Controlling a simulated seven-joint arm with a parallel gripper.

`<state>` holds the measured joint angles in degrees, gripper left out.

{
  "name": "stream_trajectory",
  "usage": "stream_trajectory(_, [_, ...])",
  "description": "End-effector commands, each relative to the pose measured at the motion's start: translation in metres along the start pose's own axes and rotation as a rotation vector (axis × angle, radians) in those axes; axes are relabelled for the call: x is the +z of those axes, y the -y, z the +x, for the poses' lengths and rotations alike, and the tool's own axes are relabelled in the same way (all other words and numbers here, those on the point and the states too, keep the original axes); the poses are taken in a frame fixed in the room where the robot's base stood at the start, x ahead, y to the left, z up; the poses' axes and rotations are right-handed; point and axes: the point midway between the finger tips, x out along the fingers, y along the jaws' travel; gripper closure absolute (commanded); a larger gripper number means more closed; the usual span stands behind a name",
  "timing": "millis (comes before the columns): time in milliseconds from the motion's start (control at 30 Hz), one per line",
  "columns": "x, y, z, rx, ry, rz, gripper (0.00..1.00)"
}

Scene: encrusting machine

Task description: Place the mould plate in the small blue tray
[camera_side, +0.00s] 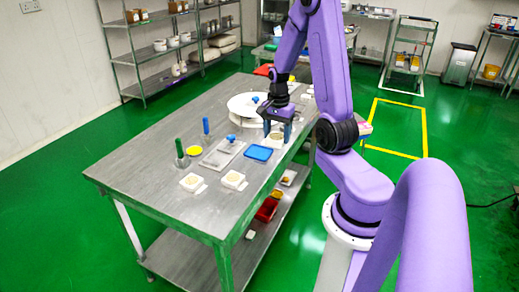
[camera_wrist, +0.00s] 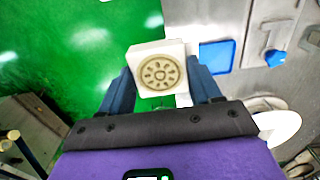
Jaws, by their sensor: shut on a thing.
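The mould plate (camera_wrist: 158,70) is a white square block with a round beige patterned face. In the wrist view it sits between the two blue fingers of my gripper (camera_wrist: 161,80), which is shut on it. In the side view my gripper (camera_side: 278,130) is over the right edge of the steel table, and the plate is hard to make out there. The small blue tray (camera_side: 258,153) lies flat on the table, in front of and to the left of my gripper. In the wrist view the tray (camera_wrist: 216,56) is just right of the plate and looks empty.
A metal plate with a blue knob (camera_side: 221,153) lies left of the tray. A white round turntable (camera_side: 246,107) stands behind it. Two white moulds (camera_side: 234,181) sit near the front. Upright green (camera_side: 180,149) and blue (camera_side: 206,127) handles and a yellow disc (camera_side: 194,151) are farther left.

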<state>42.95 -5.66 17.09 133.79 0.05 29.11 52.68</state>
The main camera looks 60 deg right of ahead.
Motion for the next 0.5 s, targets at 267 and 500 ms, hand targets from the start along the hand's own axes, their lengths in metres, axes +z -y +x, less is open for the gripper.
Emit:
stream_trajectory(267, [-0.031, 0.039, 0.023, 0.001, 0.001, -0.001, 0.7])
stream_trajectory(500, [-0.054, 0.068, 0.048, 0.002, 0.002, -0.001, 0.7])
